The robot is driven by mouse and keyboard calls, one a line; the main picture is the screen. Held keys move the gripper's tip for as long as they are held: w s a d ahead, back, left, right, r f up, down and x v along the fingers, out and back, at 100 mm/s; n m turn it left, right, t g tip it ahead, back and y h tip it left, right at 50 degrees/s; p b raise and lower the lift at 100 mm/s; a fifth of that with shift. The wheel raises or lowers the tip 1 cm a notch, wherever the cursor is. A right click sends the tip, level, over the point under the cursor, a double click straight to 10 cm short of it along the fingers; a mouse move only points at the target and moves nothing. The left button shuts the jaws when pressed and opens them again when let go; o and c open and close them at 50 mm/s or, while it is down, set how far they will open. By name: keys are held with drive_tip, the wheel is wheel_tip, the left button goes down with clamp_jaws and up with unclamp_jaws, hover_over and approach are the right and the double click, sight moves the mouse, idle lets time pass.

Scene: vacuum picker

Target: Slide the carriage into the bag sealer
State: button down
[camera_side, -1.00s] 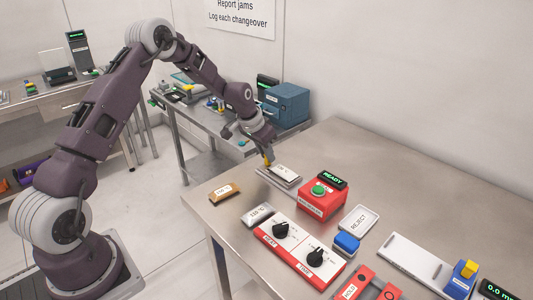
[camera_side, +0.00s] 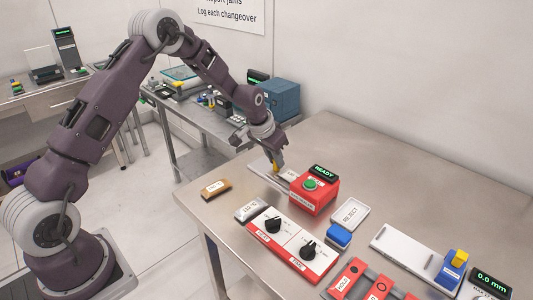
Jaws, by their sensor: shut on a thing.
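The bag sealer (camera_side: 313,195) is a red box with a green button and a READY display, standing mid-table. A low light-grey track (camera_side: 259,170) runs up to its left side. The carriage (camera_side: 288,175) is a small pale piece on this track, close against the sealer's left side. Its label and edges are mostly hidden by my gripper and the sealer. How far the carriage is inside the sealer cannot be told.
An orange tile (camera_side: 215,188) and a silver tile (camera_side: 249,209) lie at the left edge. A two-knob panel (camera_side: 290,247) and blue block (camera_side: 338,234) are in front. A REJECT tray (camera_side: 350,213) and white rail with blue slider (camera_side: 410,250) lie right.

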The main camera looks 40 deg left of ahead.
drive_tip(key=shift+d, duration=0.3)
drive_tip(key=c, duration=1.6)
unclamp_jaws()
drive_tip(key=shift+c, duration=0.2)
drive_tip(key=shift+r, duration=0.15)
drive_tip(key=v, duration=0.7)
